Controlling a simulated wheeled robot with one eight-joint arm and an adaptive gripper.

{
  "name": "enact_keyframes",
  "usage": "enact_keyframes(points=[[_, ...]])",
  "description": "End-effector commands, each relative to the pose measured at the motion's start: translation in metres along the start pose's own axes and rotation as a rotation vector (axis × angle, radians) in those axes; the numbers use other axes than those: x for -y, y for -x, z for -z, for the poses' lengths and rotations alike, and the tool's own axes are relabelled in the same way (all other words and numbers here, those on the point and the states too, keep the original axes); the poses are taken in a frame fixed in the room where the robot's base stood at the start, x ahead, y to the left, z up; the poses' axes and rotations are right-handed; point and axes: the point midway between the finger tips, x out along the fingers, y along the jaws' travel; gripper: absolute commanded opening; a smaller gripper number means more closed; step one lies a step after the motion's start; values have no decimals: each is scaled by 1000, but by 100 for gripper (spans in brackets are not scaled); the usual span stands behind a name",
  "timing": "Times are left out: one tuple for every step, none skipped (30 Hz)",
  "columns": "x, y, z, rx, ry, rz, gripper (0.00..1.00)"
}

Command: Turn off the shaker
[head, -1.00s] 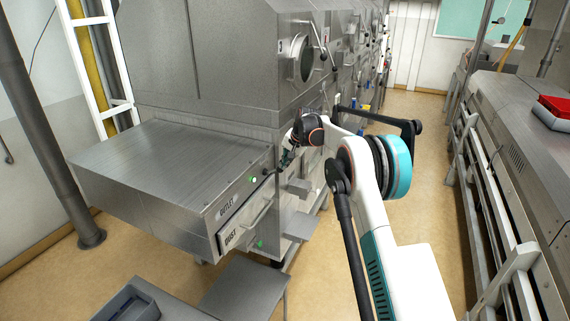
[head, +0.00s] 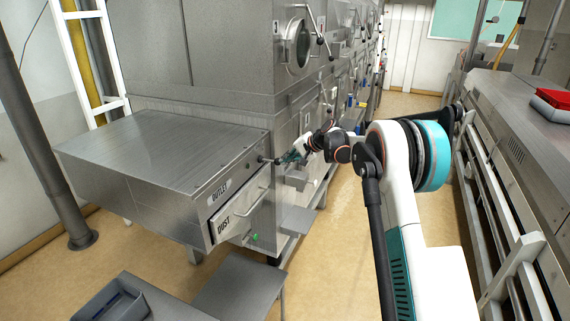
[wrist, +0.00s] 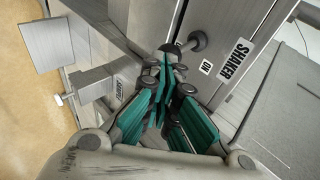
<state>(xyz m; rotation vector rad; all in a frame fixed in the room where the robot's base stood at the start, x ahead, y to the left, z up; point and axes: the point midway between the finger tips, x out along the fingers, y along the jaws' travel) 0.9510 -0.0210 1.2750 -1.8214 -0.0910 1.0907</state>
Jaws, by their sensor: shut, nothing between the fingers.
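The shaker lever is a short metal rod with a round knob (wrist: 197,40) in the wrist view, beside the white SHAKER label (wrist: 236,59) and the small ON label (wrist: 206,68). In the head view the lever (head: 264,160) sticks out at the upper right corner of the OUTLET box front. My gripper (wrist: 166,66) has its teal fingers closed, with nothing held. Its tips are close to the lever's end; whether they touch cannot be told. In the head view my gripper (head: 282,158) is just right of the lever.
The OUTLET box (head: 160,150) juts out at the left, with a DUST drawer (head: 236,215) and handle below. A green light (head: 254,237) shows under the drawer. A grey bench (head: 240,285) stands in front. A long machine (head: 510,140) borders the aisle at right.

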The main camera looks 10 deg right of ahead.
Motion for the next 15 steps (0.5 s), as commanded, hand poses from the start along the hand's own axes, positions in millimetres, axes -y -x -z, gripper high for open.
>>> enact_keyframes(points=[[-13, -7, -1, -1, -11, 43, 0], [-16, -9, -1, -2, -16, 71, 0], [-19, -11, -1, -2, -23, 107, 0], [-21, -12, -2, -2, -27, 133, 0], [-24, -14, -2, -2, -33, 160, 0], [-26, -16, -3, -1, -39, 194, 0], [-28, -18, -3, -1, -45, 219, 0], [-30, -19, -3, -1, -49, 244, 0], [-33, -21, -4, -1, -55, 275, 0], [-34, -22, -4, -1, -59, 298, 0], [-34, -23, -4, 0, -57, 296, 0], [-35, -25, -5, 0, -56, 293, 0], [-37, -26, -5, 0, -56, 292, 0], [-38, -28, -6, 0, -56, 292, 0], [-39, -29, -6, 0, -56, 291, 0]])
